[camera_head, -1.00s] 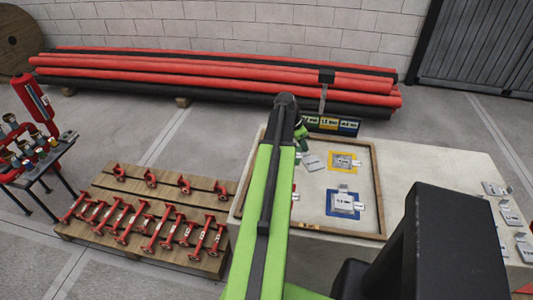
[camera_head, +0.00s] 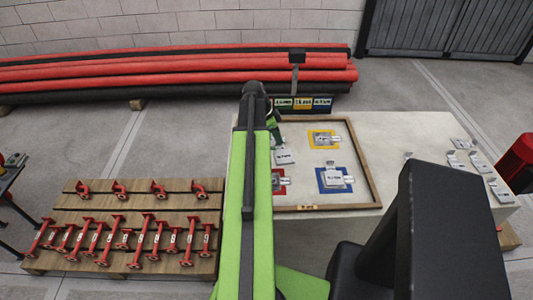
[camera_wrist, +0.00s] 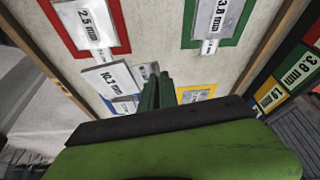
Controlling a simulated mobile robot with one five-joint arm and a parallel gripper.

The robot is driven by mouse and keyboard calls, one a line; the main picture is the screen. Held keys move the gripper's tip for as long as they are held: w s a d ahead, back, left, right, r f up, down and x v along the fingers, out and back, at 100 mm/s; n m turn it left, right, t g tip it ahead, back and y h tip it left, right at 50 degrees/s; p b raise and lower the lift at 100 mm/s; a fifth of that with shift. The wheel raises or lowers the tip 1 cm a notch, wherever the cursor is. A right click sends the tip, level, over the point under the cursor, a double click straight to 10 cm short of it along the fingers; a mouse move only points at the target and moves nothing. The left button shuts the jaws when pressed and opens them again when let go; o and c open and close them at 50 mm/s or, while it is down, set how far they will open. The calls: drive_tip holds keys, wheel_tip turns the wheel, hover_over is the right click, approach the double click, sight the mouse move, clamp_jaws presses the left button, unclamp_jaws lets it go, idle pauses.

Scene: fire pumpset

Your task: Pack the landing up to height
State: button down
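My gripper (camera_wrist: 160,92) has its dark green fingers close together over a wood-framed board on a pale slab. A grey shim plate marked 10.2 mm (camera_wrist: 110,82) reaches from the fingers, its tab at them, and hangs above the board. The same plate shows in the head view (camera_head: 285,157), left of the yellow square. Coloured squares with plates on them lie below: red with a 2.5 mm plate (camera_wrist: 92,25), green with a 3.8 mm plate (camera_wrist: 217,18), yellow (camera_head: 323,138) and blue (camera_head: 335,180). My arm hides part of the board's left side.
Several loose plates (camera_head: 480,163) lie at the slab's right end. Colour cards (camera_head: 302,103) stand behind the frame. Red pipes (camera_head: 170,75) lie along the wall. A pallet of red fittings (camera_head: 130,225) is at the left, and a red object (camera_head: 517,160) is at the right.

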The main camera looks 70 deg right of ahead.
drive_tip(key=w+a+f+m, duration=0.1)
drive_tip(key=w+a+m, duration=0.1)
drive_tip(key=a, duration=0.3)
drive_tip(key=shift+w+a+f+g+y+b, duration=0.25)
drive_tip(key=shift+a+g+y+b, duration=0.05)
drive_tip(key=shift+b, duration=0.1)
drive_tip(key=shift+f, duration=0.1)
drive_tip(key=f+b, duration=0.2)
drive_tip(key=b, duration=0.1)
drive_tip(key=f+b, duration=0.3)
drive_tip(key=shift+w+f, duration=0.2)
drive_tip(key=shift+f, duration=0.15)
drive_tip(key=shift+f+b, duration=0.55)
drive_tip(key=shift+f, duration=0.05)
drive_tip(key=c, duration=1.5)
unclamp_jaws()
drive_tip(key=shift+c, duration=0.2)
drive_tip(key=shift+r, duration=0.1)
